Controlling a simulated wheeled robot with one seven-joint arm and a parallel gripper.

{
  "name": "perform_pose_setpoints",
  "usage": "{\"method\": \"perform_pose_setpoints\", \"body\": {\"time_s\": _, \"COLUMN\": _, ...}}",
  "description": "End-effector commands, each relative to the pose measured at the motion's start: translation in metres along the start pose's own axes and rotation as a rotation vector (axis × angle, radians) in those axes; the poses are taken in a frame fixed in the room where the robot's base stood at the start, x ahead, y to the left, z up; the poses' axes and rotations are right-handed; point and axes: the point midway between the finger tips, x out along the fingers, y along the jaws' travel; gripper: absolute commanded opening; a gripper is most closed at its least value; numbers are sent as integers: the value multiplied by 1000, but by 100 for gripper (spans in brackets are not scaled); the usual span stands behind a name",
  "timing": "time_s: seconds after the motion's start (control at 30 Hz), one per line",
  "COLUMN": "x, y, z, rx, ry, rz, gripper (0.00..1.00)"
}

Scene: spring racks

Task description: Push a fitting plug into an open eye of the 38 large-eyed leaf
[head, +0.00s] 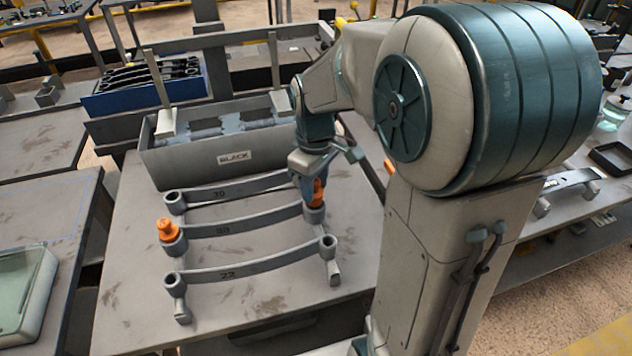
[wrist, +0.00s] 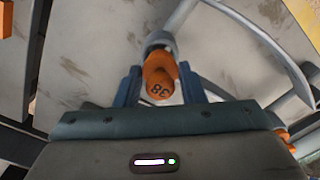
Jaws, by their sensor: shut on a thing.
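The leaf marked 38 (head: 245,225) lies in the middle of three curved grey leaves on the table in the head view. An orange plug (head: 168,230) stands in its left eye (head: 174,247). My gripper (head: 318,186) is over its right eye (head: 314,216), shut on another orange plug (head: 318,193). In the wrist view my gripper (wrist: 160,88) holds this plug (wrist: 159,78), marked 38, between its two fingers. The plug's far end meets a grey eye (wrist: 160,41); I cannot tell how deep it sits.
A grey bin (head: 200,160) labelled BLACK stands at the back of the table (head: 130,300). The front left of the table is clear.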

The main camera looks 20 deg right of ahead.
Motion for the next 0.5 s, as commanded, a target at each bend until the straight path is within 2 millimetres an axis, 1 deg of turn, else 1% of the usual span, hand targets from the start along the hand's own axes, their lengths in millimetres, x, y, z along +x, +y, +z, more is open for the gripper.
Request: {"method": "perform_pose_setpoints", "body": {"time_s": 0.5, "x": 12, "y": 0, "z": 0, "rx": 0, "ry": 0, "rz": 0, "gripper": 20}}
